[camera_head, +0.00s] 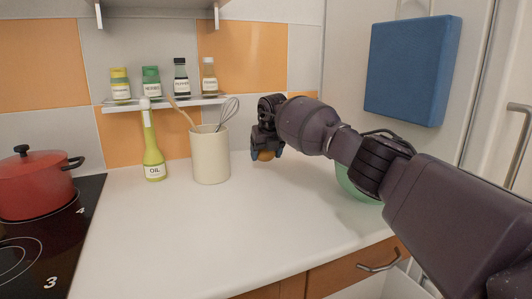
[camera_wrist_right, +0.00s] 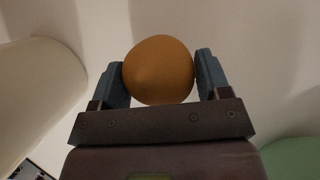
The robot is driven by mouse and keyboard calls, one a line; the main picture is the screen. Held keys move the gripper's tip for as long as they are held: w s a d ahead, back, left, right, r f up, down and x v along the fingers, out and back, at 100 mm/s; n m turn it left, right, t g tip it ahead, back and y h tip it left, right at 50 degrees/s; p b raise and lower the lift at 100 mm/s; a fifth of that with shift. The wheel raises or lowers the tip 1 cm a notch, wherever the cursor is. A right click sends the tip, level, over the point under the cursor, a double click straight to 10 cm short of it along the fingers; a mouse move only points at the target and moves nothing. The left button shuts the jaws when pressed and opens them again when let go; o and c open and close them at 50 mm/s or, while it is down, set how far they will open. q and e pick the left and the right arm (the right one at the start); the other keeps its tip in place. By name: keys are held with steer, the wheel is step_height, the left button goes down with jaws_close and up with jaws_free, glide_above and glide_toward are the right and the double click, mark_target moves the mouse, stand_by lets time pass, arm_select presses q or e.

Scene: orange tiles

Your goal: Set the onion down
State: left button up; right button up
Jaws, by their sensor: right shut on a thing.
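The onion (camera_wrist_right: 158,70) is round and orange-brown, and it sits between the two fingers of my right gripper (camera_wrist_right: 160,78) in the right wrist view. In the head view only a small part of the onion (camera_head: 266,155) shows under my right gripper (camera_head: 267,154). The right gripper is shut on it, pointing down over the white countertop (camera_head: 240,240), to the right of the utensil holder. I cannot tell whether the onion touches the counter. My left gripper is not in view.
A cream utensil holder (camera_head: 210,156) with a whisk stands left of my gripper, beside an oil bottle (camera_head: 154,160). A green bowl (camera_head: 357,187) is partly hidden behind my right arm. A red pot (camera_head: 36,187) is on the stove. The counter's front middle is clear.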

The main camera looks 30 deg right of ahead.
steer(key=o, duration=1.1)
steer(key=shift+c, duration=0.2)
steer(key=p+v, duration=0.1)
steer(key=v, duration=0.3)
steer(key=shift+r, duration=0.4)
arm_select(q)
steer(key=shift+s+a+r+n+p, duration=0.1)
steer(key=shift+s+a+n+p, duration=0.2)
steer(key=shift+p, duration=0.35)
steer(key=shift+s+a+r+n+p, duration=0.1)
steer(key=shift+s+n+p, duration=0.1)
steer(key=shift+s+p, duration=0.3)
arm_select(e)
steer(key=v, duration=0.6)
steer(key=shift+s, duration=0.2)
